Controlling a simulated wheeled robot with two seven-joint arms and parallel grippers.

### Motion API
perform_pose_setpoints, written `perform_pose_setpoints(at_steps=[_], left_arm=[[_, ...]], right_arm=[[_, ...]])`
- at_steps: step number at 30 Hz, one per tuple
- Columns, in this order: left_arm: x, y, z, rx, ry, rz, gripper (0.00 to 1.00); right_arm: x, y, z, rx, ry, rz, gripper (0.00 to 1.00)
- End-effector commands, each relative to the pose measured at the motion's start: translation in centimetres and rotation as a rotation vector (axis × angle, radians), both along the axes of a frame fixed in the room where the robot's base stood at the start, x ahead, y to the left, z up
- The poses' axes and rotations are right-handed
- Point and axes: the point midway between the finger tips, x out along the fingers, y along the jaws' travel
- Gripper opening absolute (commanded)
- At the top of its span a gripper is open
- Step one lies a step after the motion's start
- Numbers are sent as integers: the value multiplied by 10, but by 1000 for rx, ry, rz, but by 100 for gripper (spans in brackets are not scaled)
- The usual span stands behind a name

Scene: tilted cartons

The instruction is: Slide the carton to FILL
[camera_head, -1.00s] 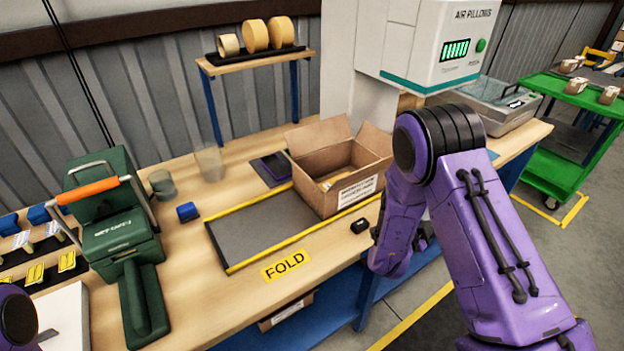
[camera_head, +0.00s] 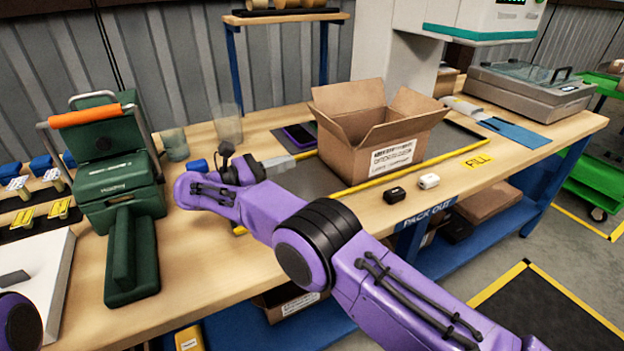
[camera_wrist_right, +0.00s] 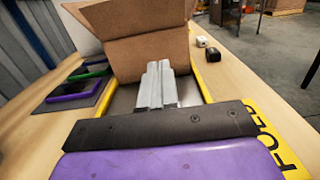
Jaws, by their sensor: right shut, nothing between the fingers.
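The open carton (camera_head: 375,130) stands upright on the dark track with yellow edges, with its flaps raised and a white label on its front. It also fills the top of the right wrist view (camera_wrist_right: 150,45). My right gripper (camera_head: 288,163) is shut and empty at the carton's left side, its fingers (camera_wrist_right: 157,82) pointing at the carton wall; I cannot tell whether they touch it. The yellow FILL label (camera_head: 478,161) is on the bench to the right of the carton. My left gripper is not in view.
A black item (camera_head: 394,195) and a white item (camera_head: 428,181) sit on the bench in front of the track. A grey machine (camera_head: 530,92) stands at the far right. A dark tablet (camera_head: 299,135) lies behind the track.

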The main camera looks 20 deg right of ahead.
Motion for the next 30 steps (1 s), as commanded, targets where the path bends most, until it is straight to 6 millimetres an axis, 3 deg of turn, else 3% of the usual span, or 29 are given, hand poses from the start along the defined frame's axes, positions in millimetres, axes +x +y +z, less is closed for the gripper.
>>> perform_pose_setpoints(at_steps=[2, 8, 21, 30], left_arm=[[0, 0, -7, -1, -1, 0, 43], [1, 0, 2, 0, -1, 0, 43], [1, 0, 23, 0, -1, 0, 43], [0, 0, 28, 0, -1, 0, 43]], right_arm=[[-2, 6, -16, 42, 0, -2, 0], [-1, -8, -12, 47, 5, -1, 0], [6, -101, -12, 49, 4, -3, 0], [9, -130, -14, 48, 3, 1, 0]])
